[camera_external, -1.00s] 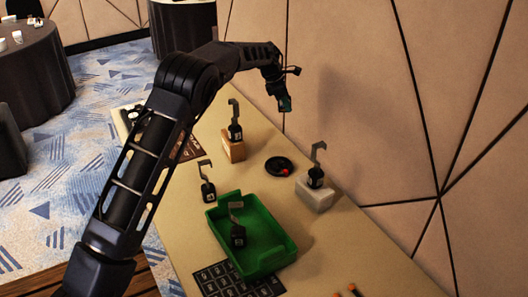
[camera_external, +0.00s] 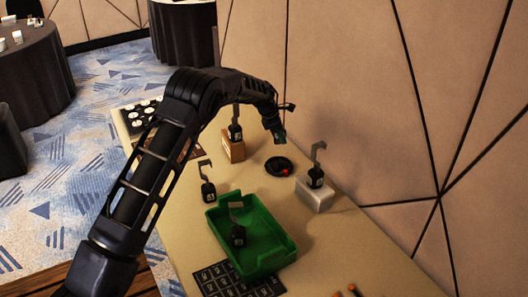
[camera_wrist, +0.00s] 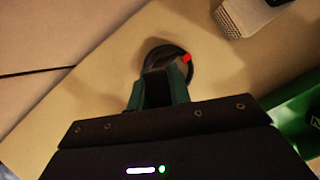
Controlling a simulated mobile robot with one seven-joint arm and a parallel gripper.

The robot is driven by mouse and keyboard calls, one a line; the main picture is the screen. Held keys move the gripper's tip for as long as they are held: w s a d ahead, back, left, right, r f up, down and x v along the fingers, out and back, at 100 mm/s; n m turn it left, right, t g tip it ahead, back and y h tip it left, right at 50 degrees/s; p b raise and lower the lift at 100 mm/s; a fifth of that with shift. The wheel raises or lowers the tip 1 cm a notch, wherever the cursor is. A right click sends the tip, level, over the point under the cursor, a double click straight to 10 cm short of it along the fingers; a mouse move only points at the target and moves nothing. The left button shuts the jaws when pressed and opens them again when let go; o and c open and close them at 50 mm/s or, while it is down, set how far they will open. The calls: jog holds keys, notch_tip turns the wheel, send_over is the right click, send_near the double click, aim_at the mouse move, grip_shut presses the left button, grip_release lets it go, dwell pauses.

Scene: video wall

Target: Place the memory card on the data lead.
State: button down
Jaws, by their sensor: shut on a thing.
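The data lead looks like a round black coil with a red end (camera_external: 278,166), lying flat on the table. It also shows in the wrist view (camera_wrist: 186,72), partly hidden behind my fingers. My gripper (camera_external: 279,137) points down just above the coil, its teal fingers shut on a small dark thing, which I take to be the memory card. In the wrist view the card (camera_wrist: 157,88) is a black block between the fingertips, overlapping the coil's near side. Its underside is hidden, and it looks to be held above the coil.
A dark hooked item stands on a wooden block (camera_external: 233,151), another on a pale grey block (camera_external: 315,196). A third (camera_external: 209,191) stands on the table and a fourth lies in the green tray (camera_external: 281,236). The wall is close behind the coil.

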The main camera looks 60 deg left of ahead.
notch_tip(320, 180, down, 10)
jog(key=shift+r, duration=0.15)
dwell(0.4)
jog(key=c, duration=1.3)
grip_release()
jog(key=v, duration=1.2)
